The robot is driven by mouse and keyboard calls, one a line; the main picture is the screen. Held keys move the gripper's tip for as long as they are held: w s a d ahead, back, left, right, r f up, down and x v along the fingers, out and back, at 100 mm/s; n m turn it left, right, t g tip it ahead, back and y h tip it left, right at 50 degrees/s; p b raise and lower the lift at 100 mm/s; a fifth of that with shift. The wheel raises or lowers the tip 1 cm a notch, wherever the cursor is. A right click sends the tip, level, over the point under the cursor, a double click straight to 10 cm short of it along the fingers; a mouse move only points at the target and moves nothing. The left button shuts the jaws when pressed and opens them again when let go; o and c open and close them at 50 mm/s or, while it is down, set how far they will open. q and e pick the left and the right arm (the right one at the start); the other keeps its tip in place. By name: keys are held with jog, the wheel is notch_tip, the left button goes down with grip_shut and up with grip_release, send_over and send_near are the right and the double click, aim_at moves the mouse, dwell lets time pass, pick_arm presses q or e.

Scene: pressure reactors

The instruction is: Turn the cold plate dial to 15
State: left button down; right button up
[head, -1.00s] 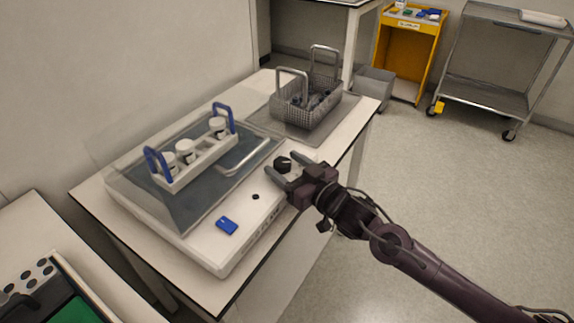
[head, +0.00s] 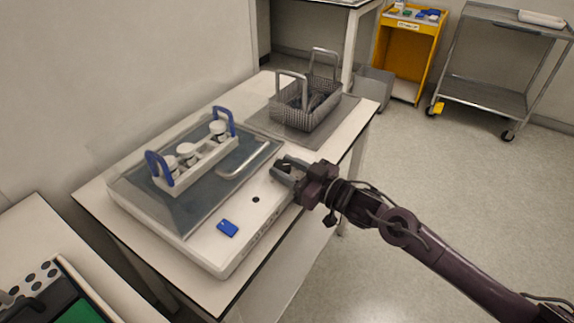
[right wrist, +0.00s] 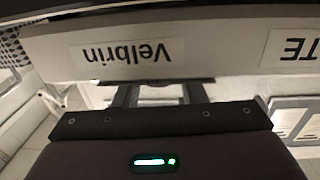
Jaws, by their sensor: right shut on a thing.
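The cold plate (head: 205,250) is a low white unit on the bench with a dark top surface. Its black dial (head: 285,166) sits on the right part of its front panel, mostly hidden by my right gripper. My right gripper (head: 284,171) is shut on the dial, with its fingers at either side of it. In the right wrist view, the fingers (right wrist: 160,94) reach to the white housing (right wrist: 225,50), which bears the upside-down word "Velbrin". The dial and its setting cannot be seen there. My left gripper is not in view.
A white rack (head: 200,165) with blue handles and white-capped jars stands on the plate. A bent metal handle (head: 250,160) lies close to the dial. A blue item (head: 228,228) is on the front panel. A wire basket (head: 308,105) stands behind.

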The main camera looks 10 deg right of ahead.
jog(key=shift+n+g+y, duration=0.4)
jog(key=shift+g+y, duration=0.1)
jog(key=shift+y, duration=0.1)
jog(key=o, duration=1)
jog(key=shift+v, duration=3.9)
